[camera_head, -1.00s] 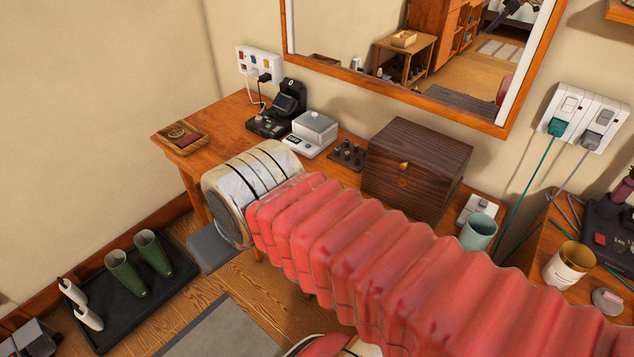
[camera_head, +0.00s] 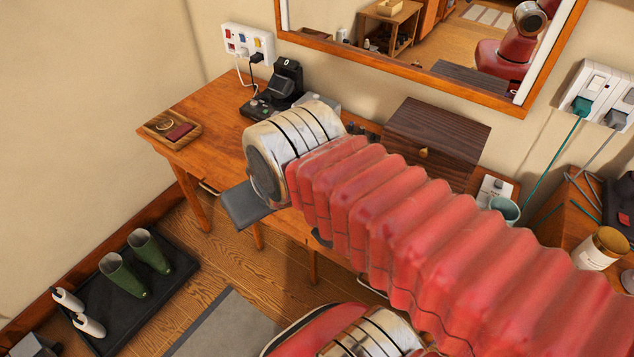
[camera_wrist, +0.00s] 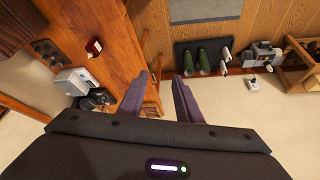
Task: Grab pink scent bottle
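No bottle that I can clearly identify as the pink scent bottle shows now. In the wrist view a small red object (camera_wrist: 94,47) with a pale patch stands near the edge of the wooden dressing table (camera_wrist: 120,60); I cannot tell what it is. My gripper (camera_wrist: 160,78) is open, its two dark fingers apart with nothing between them, beside the table edge. In the head view my red, ribbed arm crosses over the table (camera_head: 205,110) and hides part of it; my gripper's fingers do not show there.
On the table are a dark wooden box (camera_head: 440,145), a black device (camera_head: 280,85) and a wooden tray (camera_head: 172,127). A cup (camera_head: 505,209) and a white-and-gold jar (camera_head: 602,248) are at the right. Green boots (camera_head: 125,277) stand on a floor tray. A mirror hangs behind.

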